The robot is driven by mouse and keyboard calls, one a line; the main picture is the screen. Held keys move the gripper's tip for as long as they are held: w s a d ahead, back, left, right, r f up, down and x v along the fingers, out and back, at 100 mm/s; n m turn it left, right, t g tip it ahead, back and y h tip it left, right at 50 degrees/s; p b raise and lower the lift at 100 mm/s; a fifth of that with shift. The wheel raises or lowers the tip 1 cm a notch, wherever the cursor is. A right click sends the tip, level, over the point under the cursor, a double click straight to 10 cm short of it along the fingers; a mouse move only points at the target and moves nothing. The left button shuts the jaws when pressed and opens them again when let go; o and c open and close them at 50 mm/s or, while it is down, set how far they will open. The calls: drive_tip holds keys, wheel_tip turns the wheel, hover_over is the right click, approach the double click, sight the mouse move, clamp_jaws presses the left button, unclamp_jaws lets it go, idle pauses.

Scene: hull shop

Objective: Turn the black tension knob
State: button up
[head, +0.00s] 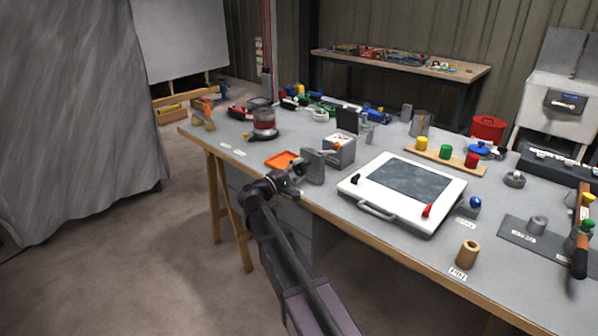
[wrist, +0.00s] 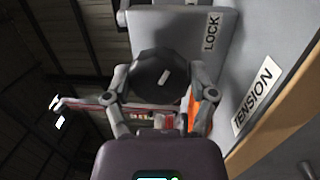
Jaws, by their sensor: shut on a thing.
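The black tension knob (wrist: 150,66) shows in the wrist view as a dark, many-sided disc with a short white mark on its face, the mark slightly tilted. It sits on a grey plate (wrist: 215,38). My gripper (wrist: 160,80) has one finger on each side of the knob and is shut on it. In the head view my gripper (head: 293,180) is at the front edge of the bench, against the grey fixture (head: 313,167). The knob is hard to make out there, largely hidden by the gripper. Labels reading LOCK (wrist: 211,32) and TENSION (wrist: 257,94) are beside it.
An orange tray (head: 283,160) lies just behind my gripper. A grey box (head: 340,150) stands beside the fixture. A white framed panel (head: 445,190) with a handle lies to the right on the bench (head: 240,150). Open floor (head: 150,270) is at the left.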

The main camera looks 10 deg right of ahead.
drive_tip(key=shift+w+n, duration=0.1)
drive_tip(key=shift+n, duration=1.2)
drive_tip(key=o, duration=1)
drive_tip(key=shift+o, duration=0.2)
